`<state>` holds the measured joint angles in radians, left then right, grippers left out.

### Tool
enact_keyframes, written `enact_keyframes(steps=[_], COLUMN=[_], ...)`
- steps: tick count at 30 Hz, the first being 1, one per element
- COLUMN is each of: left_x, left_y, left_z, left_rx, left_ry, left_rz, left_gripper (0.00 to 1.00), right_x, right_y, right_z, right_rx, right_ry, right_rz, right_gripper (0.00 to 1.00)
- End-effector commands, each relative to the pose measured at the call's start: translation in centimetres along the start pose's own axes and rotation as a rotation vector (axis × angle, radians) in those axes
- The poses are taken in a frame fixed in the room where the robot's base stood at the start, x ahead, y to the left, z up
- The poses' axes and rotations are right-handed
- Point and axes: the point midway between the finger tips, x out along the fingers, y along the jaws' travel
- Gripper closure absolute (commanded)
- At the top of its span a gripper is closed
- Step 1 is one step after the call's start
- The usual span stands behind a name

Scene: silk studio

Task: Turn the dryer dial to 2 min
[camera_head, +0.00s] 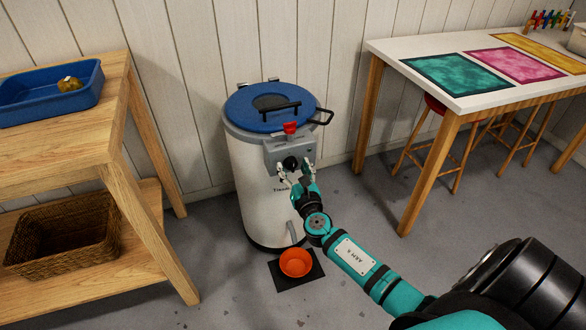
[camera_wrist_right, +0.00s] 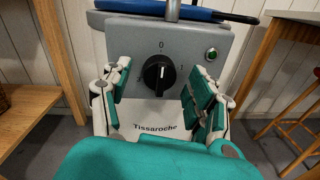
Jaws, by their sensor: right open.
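The dryer (camera_head: 262,205) is a white drum with a blue lid (camera_head: 250,110) and a grey control panel on its front. The black dial (camera_head: 290,164) sits on that panel; it also shows in the right wrist view (camera_wrist_right: 158,75), with marks 0 above and 1 to the right. The dial's white pointer line looks near upright, its exact setting hard to tell. My right gripper (camera_head: 296,176) is open in front of the panel. In the right wrist view its fingers (camera_wrist_right: 158,98) stand on both sides of the dial, apart from it. My left gripper is not in view.
A green button (camera_wrist_right: 212,54) is right of the dial, and a red knob (camera_head: 290,128) is above the panel. A wooden shelf (camera_head: 120,180) stands left and a white table (camera_head: 385,46) right.

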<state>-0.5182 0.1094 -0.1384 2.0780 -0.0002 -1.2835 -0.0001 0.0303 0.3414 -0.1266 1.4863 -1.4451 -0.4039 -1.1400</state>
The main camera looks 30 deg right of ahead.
Motion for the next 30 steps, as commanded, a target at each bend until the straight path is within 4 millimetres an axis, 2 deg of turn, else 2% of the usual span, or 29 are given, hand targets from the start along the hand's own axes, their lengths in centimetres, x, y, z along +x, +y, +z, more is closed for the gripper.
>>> enact_keyframes(steps=[3,11,24,30], left_x=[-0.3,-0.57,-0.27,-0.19], left_y=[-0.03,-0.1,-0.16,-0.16], left_z=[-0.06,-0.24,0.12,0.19], left_rx=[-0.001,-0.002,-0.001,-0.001], left_ry=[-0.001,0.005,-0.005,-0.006], left_rz=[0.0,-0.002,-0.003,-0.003], left_gripper=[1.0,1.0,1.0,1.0], right_x=[0.6,0.69,0.66,0.66], right_y=[0.02,0.02,0.01,0.01], right_z=[-0.02,-0.01,-0.01,-0.04], right_rx=[0.001,0.002,0.002,0.015], right_ry=[0.001,0.001,0.001,0.002], right_rz=[0.0,0.0,0.0,0.0], right_gripper=[0.4,0.4,0.95,0.95])
